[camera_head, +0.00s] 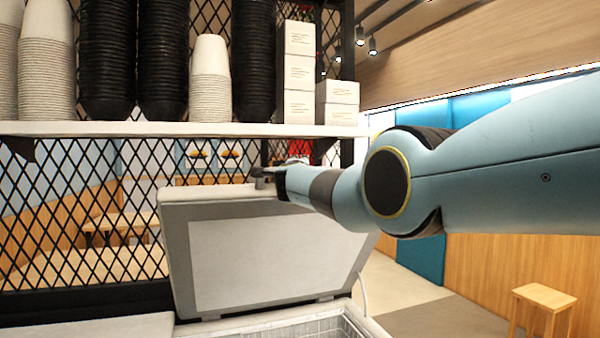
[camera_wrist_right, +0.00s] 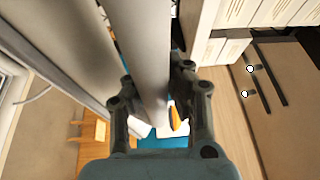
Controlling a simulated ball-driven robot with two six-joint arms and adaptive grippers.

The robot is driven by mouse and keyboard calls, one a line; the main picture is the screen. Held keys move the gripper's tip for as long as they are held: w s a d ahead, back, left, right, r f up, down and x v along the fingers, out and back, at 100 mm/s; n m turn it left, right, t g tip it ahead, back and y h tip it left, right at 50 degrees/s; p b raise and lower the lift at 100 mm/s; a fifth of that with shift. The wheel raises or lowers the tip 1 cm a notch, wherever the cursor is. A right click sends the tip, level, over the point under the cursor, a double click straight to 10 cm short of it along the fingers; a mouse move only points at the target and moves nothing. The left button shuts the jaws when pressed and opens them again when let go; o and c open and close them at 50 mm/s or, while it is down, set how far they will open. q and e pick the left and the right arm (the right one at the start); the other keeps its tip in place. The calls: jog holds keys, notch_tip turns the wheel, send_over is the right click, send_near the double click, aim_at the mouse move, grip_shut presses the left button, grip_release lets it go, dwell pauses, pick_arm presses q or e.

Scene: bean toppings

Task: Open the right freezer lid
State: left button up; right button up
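The right freezer lid (camera_head: 262,258) is raised and stands tilted back, with its pale inner panel facing me. Under it, the freezer mouth (camera_head: 335,322) shows a wire basket at the bottom edge. My right gripper (camera_head: 263,178) is at the lid's top edge, with its arm coming in from the right. In the right wrist view, the gripper's fingers (camera_wrist_right: 158,92) are apart on both sides of a light grey bar (camera_wrist_right: 146,45), probably the lid's handle. Whether both fingers press on it cannot be told. My left gripper is not in view.
A white shelf (camera_head: 180,129) with stacked cups, black bowls and white boxes (camera_head: 298,75) hangs just above the lid and gripper. A black mesh screen (camera_head: 80,215) stands behind the lid. A closed white top (camera_head: 95,330) lies to the left. A wooden stool (camera_head: 543,295) stands at right.

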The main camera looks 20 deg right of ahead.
jog(key=o, duration=0.4)
jog(key=shift+s+a+r, duration=0.1)
jog(key=shift+s, duration=0.1)
jog(key=shift+o, duration=1.2)
jog(key=shift+w, duration=0.1)
jog(key=v, duration=0.7)
jog(key=shift+s, duration=0.2)
